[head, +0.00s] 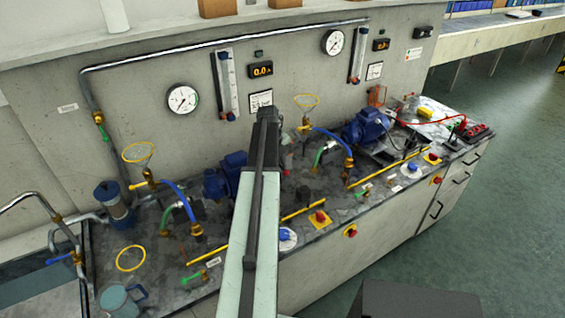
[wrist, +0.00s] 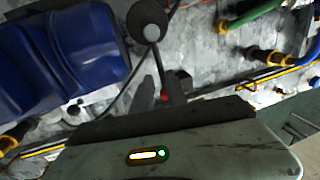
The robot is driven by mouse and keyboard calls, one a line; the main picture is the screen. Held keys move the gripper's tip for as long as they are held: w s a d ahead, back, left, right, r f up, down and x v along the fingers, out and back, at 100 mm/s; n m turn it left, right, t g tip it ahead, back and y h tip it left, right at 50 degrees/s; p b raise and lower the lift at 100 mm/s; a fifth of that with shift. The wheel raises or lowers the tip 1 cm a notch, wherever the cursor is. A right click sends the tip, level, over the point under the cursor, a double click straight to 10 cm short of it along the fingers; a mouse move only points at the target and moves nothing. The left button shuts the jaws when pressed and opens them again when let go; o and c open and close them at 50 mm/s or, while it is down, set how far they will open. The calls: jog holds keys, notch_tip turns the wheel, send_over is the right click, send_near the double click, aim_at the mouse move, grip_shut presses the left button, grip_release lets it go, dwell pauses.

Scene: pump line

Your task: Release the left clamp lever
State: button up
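In the wrist view a dark lever-like part (wrist: 158,62) with a round dark end stands just right of the left pump's blue motor (wrist: 65,55). It has a small red spot near its lower end and seems to be the left clamp lever, though I cannot be sure. My gripper's housing (wrist: 160,155) fills the bottom of the wrist view, close to this part. In the head view my arm hides my gripper and the lever; the left blue motor (head: 226,177) shows beside the arm.
A green hose (wrist: 250,15) and a yellow-and-blue fitting (wrist: 268,57) lie to the right in the wrist view. In the head view the right pump's motor (head: 366,127), yellow-handled valves, gauges and a cup (head: 120,302) crowd the bench. Open floor (head: 480,200) lies right of it.

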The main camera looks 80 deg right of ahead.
jog(key=shift+s, duration=0.15)
notch_tip(320, 180, up, 8)
jog(key=w+a+p, duration=0.1)
jog(key=p, duration=0.6)
jog(key=shift+p, duration=0.35)
jog(key=shift+f, duration=0.2)
